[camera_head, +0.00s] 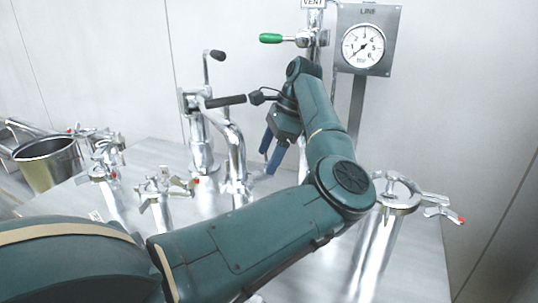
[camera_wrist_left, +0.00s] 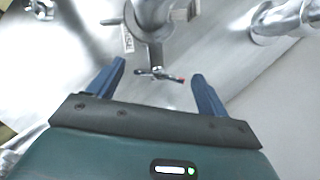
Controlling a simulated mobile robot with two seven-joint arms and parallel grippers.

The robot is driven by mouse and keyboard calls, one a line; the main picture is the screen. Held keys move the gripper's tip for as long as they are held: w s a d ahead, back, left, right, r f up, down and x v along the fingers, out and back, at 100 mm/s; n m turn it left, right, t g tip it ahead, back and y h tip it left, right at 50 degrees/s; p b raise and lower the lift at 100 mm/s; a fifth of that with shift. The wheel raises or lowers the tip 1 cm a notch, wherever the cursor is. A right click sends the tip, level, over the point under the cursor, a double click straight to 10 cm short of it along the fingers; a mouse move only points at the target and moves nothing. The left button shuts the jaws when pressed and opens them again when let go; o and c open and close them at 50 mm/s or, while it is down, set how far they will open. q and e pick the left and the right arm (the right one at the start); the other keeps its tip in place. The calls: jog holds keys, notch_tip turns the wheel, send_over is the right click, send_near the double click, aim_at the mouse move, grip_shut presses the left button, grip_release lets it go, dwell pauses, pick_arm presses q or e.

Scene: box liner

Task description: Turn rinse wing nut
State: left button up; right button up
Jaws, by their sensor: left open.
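My left gripper (camera_head: 269,162) is open, with its two blue fingers angled down beside the bent chrome pipe in the head view. In the left wrist view, my open left gripper (camera_wrist_left: 158,69) has nothing between its fingers. A small wing nut (camera_wrist_left: 160,74) with a red tip shows beyond the gap between the fingertips, apart from them, below a chrome pipe clamp (camera_wrist_left: 155,14). A small label (camera_wrist_left: 128,38) beside it is unreadable. In the head view, several clamps carry red-tipped wing nuts, including the right clamp's wing nut (camera_head: 443,214) and a left one (camera_head: 182,188). I cannot tell which is rinse.
A pressure gauge (camera_head: 363,46) marked LINE stands at the back. A green-handled valve (camera_head: 271,38) and a black-handled lever (camera_head: 225,101) stick out near my left arm. A metal bucket (camera_head: 50,167) is at far left. Chrome pipes crowd the metal table (camera_head: 408,277).

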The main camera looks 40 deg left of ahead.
pick_arm(q)
jog(key=shift+s+f, duration=0.1)
jog(key=shift+f, duration=0.15)
jog(key=c, duration=1)
